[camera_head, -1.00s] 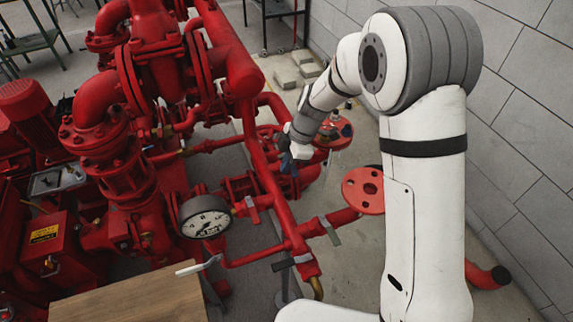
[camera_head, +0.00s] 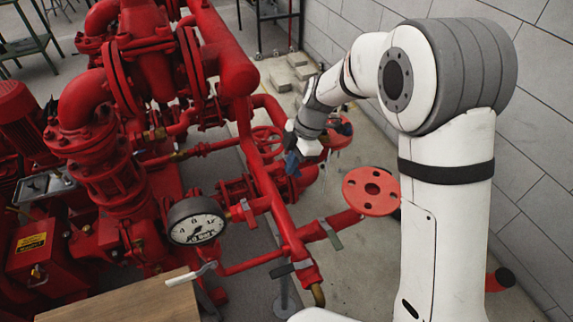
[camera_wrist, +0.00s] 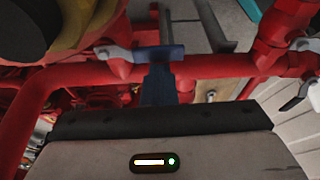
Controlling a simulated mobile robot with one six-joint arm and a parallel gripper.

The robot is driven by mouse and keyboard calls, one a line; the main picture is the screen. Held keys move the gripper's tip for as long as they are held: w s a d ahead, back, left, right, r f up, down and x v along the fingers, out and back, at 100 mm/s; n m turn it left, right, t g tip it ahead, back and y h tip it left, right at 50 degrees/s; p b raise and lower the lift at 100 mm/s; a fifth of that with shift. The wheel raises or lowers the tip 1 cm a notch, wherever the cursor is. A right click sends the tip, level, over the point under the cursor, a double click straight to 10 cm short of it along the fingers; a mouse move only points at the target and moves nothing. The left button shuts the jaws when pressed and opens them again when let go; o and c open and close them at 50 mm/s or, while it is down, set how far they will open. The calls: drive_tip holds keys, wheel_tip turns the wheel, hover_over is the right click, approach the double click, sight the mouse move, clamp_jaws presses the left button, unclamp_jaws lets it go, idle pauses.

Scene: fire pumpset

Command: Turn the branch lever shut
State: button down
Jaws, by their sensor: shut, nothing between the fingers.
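My gripper (camera_head: 292,162) points down beside the red pipework in the head view, with its blue fingers together and empty. In the wrist view the fingers (camera_wrist: 160,55) are in front of a red horizontal pipe (camera_wrist: 215,66). A grey lever-like piece (camera_wrist: 113,52) shows just left of the fingertips; whether they touch it is unclear. A pale lever (camera_wrist: 300,97) shows at the right edge. In the head view, lever handles include a pale one (camera_head: 183,278), a dark one (camera_head: 282,271) and a grey one (camera_head: 332,236). I cannot tell which is the branch lever.
A pressure gauge (camera_head: 196,221) and a round red flange (camera_head: 371,190) stand near the pipes. A wooden tabletop (camera_head: 120,305) is at the lower left. A grey block wall (camera_head: 530,150) bounds the right side. Some bare floor lies between pipes and wall.

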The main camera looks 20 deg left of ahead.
drive_tip(key=p+v, duration=0.3)
drive_tip(key=v, duration=0.5)
drive_tip(key=shift+s+r, duration=0.3)
drive_tip(key=shift+s, duration=0.05)
drive_tip(key=shift+w+p, duration=0.1)
drive_tip(key=shift+p, duration=0.25)
drive_tip(key=shift+a, duration=0.1)
